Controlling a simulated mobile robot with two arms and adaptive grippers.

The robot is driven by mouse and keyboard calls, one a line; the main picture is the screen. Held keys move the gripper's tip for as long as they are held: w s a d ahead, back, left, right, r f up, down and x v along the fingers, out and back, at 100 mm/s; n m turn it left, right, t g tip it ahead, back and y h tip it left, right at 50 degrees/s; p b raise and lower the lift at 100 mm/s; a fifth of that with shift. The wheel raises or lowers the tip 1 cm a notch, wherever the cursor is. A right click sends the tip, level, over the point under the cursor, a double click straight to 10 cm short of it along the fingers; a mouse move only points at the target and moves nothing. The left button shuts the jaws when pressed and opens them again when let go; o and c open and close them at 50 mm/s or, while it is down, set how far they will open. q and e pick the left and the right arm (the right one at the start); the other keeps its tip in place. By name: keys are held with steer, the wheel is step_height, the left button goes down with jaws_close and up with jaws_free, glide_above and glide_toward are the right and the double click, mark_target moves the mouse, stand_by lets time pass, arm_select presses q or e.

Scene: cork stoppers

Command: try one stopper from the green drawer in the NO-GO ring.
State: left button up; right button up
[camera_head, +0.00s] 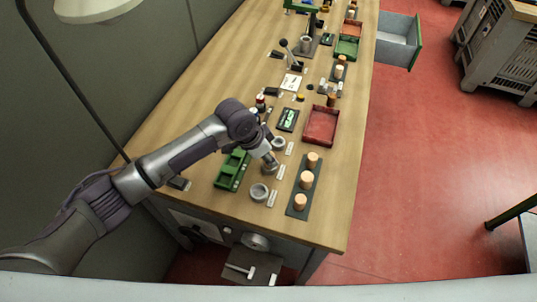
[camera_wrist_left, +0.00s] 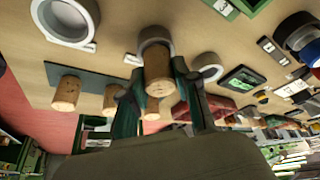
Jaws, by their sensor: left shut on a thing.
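My left gripper (camera_head: 270,165) is over the near part of the bench among the grey rings. In the left wrist view its fingers are shut on a cork stopper (camera_wrist_left: 158,72). The stopper's far end overlaps the middle ring (camera_wrist_left: 155,35); I cannot tell whether it is inside the ring. A second ring (camera_head: 259,191) lies nearer the bench's front and a third ring (camera_head: 278,142) farther back. The ring labels are too small to read, so I cannot tell which is NO-GO. The green-fronted drawer (camera_head: 416,42) stands open at the bench's far right side. My right gripper is not visible.
Several cork stoppers stand on a dark strip (camera_head: 291,211) right of the rings. A green tray (camera_head: 232,168) is to the left, and a red tray (camera_head: 321,125) and small display (camera_head: 288,120) are behind. The bench's near right corner is clear.

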arm_select(q)
steer(key=o, duration=0.8)
steer(key=v, duration=1.2)
stand_by(0.3)
